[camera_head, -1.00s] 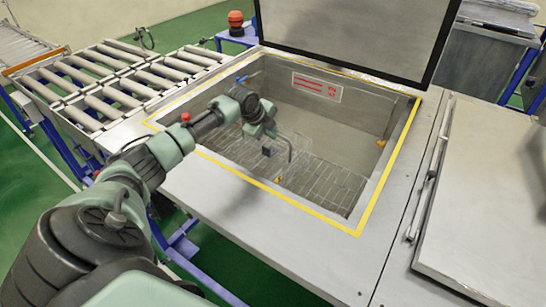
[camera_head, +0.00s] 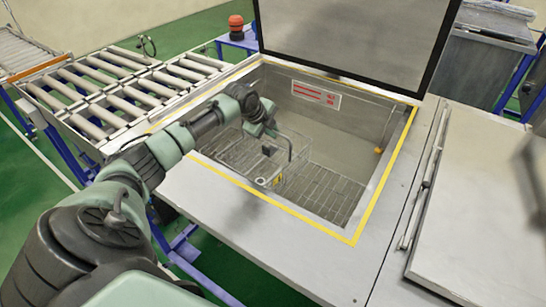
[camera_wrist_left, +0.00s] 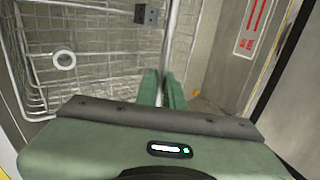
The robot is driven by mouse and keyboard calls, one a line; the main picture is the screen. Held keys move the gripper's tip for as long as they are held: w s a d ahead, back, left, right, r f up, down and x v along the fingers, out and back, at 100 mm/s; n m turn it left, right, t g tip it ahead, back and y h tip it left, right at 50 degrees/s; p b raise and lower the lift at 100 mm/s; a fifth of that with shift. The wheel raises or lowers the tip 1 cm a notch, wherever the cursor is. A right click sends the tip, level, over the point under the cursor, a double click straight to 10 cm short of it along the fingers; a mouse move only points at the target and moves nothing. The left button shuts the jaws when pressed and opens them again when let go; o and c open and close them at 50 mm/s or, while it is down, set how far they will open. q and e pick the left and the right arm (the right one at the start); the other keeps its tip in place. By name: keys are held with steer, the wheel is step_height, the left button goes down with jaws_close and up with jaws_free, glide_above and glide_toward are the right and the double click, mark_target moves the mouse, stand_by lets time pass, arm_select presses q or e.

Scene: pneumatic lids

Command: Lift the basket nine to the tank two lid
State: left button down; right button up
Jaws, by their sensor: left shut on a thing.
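A wire basket (camera_head: 237,153) hangs in the open tank (camera_head: 330,125), on the tank's left side, and its upper part stands out clear of the grid floor. My left gripper (camera_head: 271,133) is shut on the basket's upright wire handle (camera_head: 289,150). In the left wrist view the basket (camera_wrist_left: 95,65) fills the left side, and the gripper's green fingers (camera_wrist_left: 163,88) are close together at the handle. The raised lid (camera_head: 355,35) stands open behind the tank. I cannot read a number on the basket or lid. My right gripper is not in view.
A roller conveyor (camera_head: 115,85) lies left of the tank. A yellow line (camera_head: 285,208) edges the tank opening. A closed metal lid (camera_head: 475,205) with a long bar handle (camera_head: 425,190) lies to the right. The tank's right half is free above its grid floor.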

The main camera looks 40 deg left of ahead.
arm_select(q)
step_height(320, 180, up, 18)
steer(key=p, duration=0.9)
steer(key=shift+r, duration=0.2)
stand_by(0.4)
steer(key=shift+w, duration=0.1)
stand_by(3.8)
